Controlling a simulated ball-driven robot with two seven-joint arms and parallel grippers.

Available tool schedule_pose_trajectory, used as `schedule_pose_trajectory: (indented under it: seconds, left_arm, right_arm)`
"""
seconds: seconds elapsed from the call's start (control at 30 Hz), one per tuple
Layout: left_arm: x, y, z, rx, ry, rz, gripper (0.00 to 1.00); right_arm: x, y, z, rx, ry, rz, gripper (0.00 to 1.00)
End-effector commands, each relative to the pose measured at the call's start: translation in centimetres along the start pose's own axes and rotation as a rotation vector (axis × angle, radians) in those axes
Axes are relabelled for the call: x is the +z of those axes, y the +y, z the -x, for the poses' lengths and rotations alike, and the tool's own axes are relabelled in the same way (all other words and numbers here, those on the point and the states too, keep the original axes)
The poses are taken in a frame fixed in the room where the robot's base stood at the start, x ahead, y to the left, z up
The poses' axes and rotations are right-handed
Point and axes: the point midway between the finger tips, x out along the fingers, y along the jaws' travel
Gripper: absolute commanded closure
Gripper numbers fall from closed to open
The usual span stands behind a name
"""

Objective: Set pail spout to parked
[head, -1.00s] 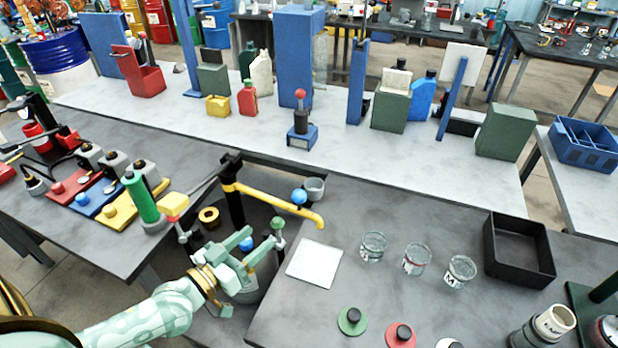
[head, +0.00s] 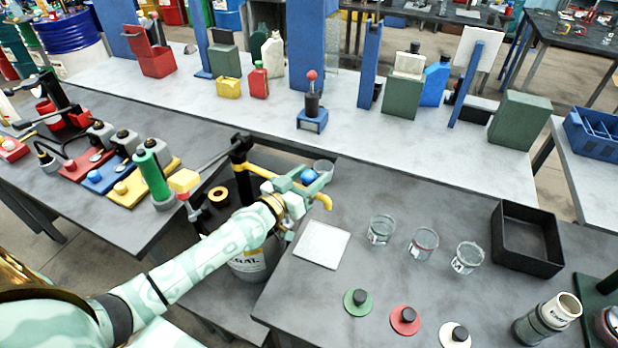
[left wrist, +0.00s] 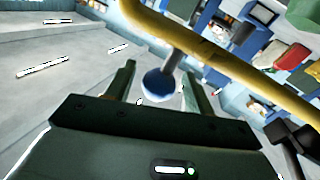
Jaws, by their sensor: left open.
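The pail (head: 250,264) stands in the gap between the dark benches, partly hidden behind my left arm. Its yellow spout (head: 326,202) reaches right over the bench edge and crosses the top of the left wrist view (left wrist: 215,55). A blue ball knob (head: 309,176) sits on a short stem on the spout. My left gripper (head: 303,182) is open at the knob. In the left wrist view the knob (left wrist: 158,86) shows between the two fingers (left wrist: 160,78), with no clear contact on either side. My right gripper is not in view.
A grey cup (head: 323,166) is just behind the knob. A white pad (head: 322,245), several glass beakers (head: 424,242) and a black tray (head: 535,262) are on the right bench. A green cylinder (head: 151,174) stands on the left bench.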

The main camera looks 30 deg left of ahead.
Motion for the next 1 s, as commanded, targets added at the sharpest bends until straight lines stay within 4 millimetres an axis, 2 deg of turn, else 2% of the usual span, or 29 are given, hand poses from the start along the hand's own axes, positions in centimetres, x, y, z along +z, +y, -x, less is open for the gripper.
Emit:
schedule_pose_trajectory:
  seconds: [0.27,0.4,0.47,0.77,1.0]
  left_arm:
    - [0.0,0.0,-0.1,0.000,-0.001,0.000,0.46]
    - [0.0,0.0,-0.1,0.000,-0.001,0.000,0.85]
    - [0.0,0.0,-0.1,0.000,-0.001,0.000,1.00]
    - [-0.2,0.0,-0.9,-0.033,0.007,0.004,1.00]
    - [-0.7,-0.6,-3.7,-0.161,0.032,0.008,1.00]
  right_arm:
    - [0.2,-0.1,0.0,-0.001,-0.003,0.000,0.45]
    - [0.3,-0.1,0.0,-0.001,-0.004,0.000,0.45]
    - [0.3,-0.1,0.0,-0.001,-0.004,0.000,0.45]
    - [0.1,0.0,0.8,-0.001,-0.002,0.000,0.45]
    - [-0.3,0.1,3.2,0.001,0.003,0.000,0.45]
